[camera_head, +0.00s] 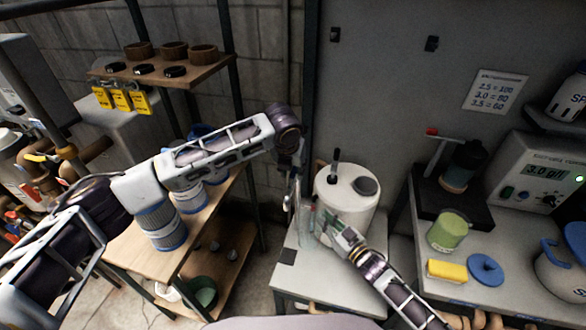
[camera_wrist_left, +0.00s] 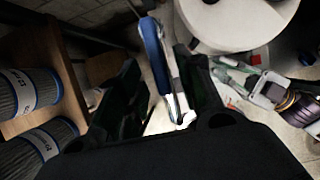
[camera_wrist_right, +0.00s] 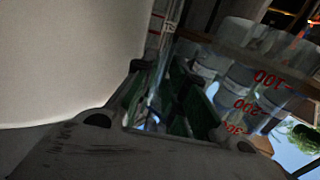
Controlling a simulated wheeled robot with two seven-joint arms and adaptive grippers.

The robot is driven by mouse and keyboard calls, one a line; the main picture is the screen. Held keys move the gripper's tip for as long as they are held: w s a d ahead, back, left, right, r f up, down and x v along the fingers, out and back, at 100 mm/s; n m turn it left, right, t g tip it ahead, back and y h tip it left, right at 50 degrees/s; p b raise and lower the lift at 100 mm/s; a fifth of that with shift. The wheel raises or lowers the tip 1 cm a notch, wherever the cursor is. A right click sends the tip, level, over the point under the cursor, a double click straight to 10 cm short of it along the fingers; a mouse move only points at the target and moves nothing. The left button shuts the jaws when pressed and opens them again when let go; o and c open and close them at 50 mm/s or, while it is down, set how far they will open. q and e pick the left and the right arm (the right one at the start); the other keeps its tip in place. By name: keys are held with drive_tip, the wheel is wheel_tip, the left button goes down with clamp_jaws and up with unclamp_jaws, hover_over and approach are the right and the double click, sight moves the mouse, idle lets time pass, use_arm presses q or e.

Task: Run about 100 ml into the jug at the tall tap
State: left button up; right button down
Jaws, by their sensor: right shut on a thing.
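The clear jug (camera_head: 307,232) is over the small table, left of the white drum. Red marks on its clear wall (camera_wrist_right: 268,100) fill the right of the right wrist view; I cannot tell its water level. My right gripper (camera_head: 338,232) is shut on the jug; its fingers (camera_wrist_right: 170,95) are around a clear upright part, apparently the handle. My left gripper (camera_head: 290,165) is above the jug. In the left wrist view, its fingers (camera_wrist_left: 165,100) stand apart, with a slim blue-and-white part (camera_wrist_left: 158,60), apparently of the tall tap, between or just beyond them. No stream is discernible.
The white drum (camera_head: 347,205) stands close beside my right gripper. Striped filter cartridges (camera_head: 160,225) stand on the wooden shelf at left. On the right bench are a green-topped pot (camera_head: 447,231), yellow sponge (camera_head: 446,271) and a meter (camera_head: 540,175) reading 3.0.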

use_arm(q)
drive_tip(key=shift+c, duration=0.3)
clamp_jaws()
drive_tip(key=shift+d+n, duration=0.2)
drive_tip(key=shift+n, duration=0.1)
drive_tip(key=w+d+n+y, duration=0.1)
drive_tip(key=d+n+y, duration=0.3)
drive_tip(key=n, duration=0.8)
drive_tip(key=shift+w+d+r+g+y, duration=0.15)
drive_tip(key=shift+w+d+g+y, duration=0.2)
drive_tip(key=shift+d, duration=0.7)
